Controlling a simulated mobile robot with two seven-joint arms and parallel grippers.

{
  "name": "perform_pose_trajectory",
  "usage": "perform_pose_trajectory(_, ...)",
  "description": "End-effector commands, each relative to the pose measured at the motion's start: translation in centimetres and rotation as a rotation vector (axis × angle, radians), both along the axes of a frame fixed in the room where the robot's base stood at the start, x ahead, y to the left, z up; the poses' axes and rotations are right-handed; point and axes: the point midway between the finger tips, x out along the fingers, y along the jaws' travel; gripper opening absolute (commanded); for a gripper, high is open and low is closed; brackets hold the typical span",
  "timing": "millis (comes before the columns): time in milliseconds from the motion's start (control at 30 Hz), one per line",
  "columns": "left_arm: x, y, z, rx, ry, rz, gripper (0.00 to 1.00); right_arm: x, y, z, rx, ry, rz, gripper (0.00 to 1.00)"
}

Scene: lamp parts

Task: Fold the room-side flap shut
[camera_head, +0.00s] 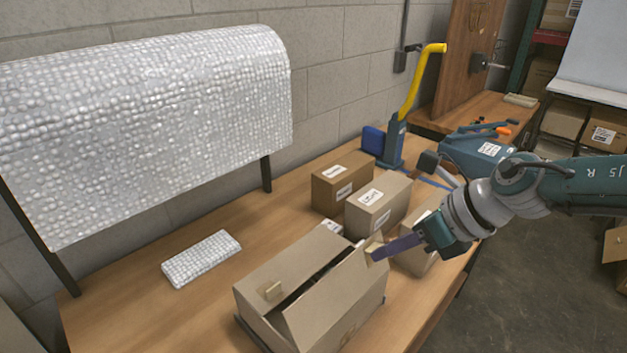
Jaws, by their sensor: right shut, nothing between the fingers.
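An open cardboard box (352,322) stands on the near part of the bench. Its wall-side flap (288,258) lies over the opening. Its room-side flap (325,294) is raised at a slant, and a dark gap shows between the two flaps. My right gripper (377,250) is shut and empty at the far upper corner of the room-side flap. A small tan piece there partly hides the fingertips, and I cannot tell whether they touch the flap. My left gripper is not in view.
Two closed labelled boxes (342,183) (378,205) stand behind the open box, and another box is partly hidden by my right arm. A bubble-wrap pad (201,258) lies to the left. A bubble-wrap roll (150,120) stands behind. The bench (130,315) is clear at front left.

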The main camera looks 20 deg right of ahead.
Motion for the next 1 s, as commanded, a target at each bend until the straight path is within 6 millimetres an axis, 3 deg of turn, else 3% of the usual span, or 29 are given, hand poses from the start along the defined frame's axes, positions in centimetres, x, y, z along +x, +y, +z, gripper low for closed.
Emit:
perform_pose_trajectory(33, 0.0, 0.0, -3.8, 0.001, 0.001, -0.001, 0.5, -1.5, 0.6, -3.9, 0.064, -0.011, -0.02, 0.0)
perform_pose_trajectory(133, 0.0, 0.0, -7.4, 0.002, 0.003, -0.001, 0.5, -3.1, 0.4, -5.9, 0.16, -0.078, -0.069, 0.0)
perform_pose_trajectory(200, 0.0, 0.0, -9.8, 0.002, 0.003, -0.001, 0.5, -4.0, -0.8, -6.5, 0.197, -0.137, -0.103, 0.0)
perform_pose_trajectory(367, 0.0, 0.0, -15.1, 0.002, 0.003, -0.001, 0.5, -6.0, -5.2, -6.3, 0.186, -0.295, -0.149, 0.0)
perform_pose_trajectory(500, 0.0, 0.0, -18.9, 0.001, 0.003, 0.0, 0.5, -7.6, -8.4, -4.4, 0.109, -0.425, -0.13, 0.0)
perform_pose_trajectory(600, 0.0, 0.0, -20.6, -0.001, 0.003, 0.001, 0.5, -8.4, -9.4, -2.9, 0.052, -0.489, -0.096, 0.0)
perform_pose_trajectory(767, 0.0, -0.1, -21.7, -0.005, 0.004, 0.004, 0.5, -9.0, -9.8, -1.1, -0.002, -0.544, -0.053, 0.0)
perform_pose_trajectory(1000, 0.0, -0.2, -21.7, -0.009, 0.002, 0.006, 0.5, -7.5, -9.2, -1.1, -0.009, -0.555, -0.044, 0.0)
